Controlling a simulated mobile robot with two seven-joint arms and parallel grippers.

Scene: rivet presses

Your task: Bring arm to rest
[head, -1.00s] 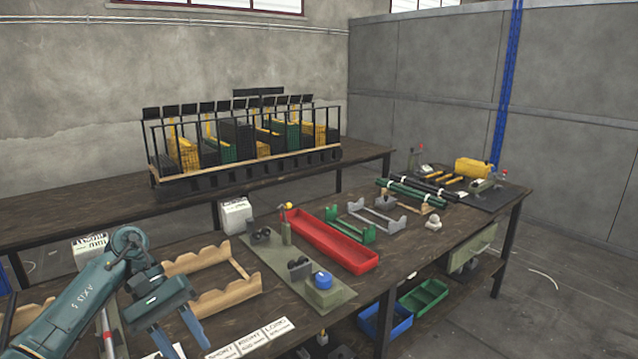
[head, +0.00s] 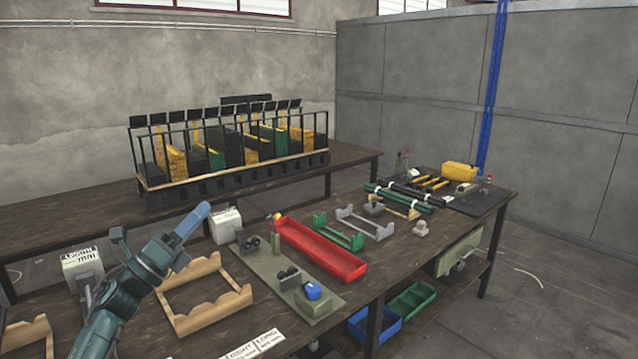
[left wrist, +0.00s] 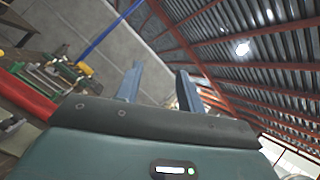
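My left arm comes in from the lower left in the head view. Its gripper (head: 190,222) is raised above the workbench (head: 395,265), near the wooden cradle (head: 178,322), with its blue fingers pointing up and to the right. In the left wrist view the two fingers (left wrist: 156,86) stand apart with nothing between them. That view looks toward the wall and the roof. My right gripper is not in either view.
A red tray (head: 322,252), a green-grey plate with a blue-topped press (head: 313,298), and green and grey stands lie on the bench. Green and black tubes (head: 400,198) lie farther back. A rack (head: 235,165) stands on the rear table.

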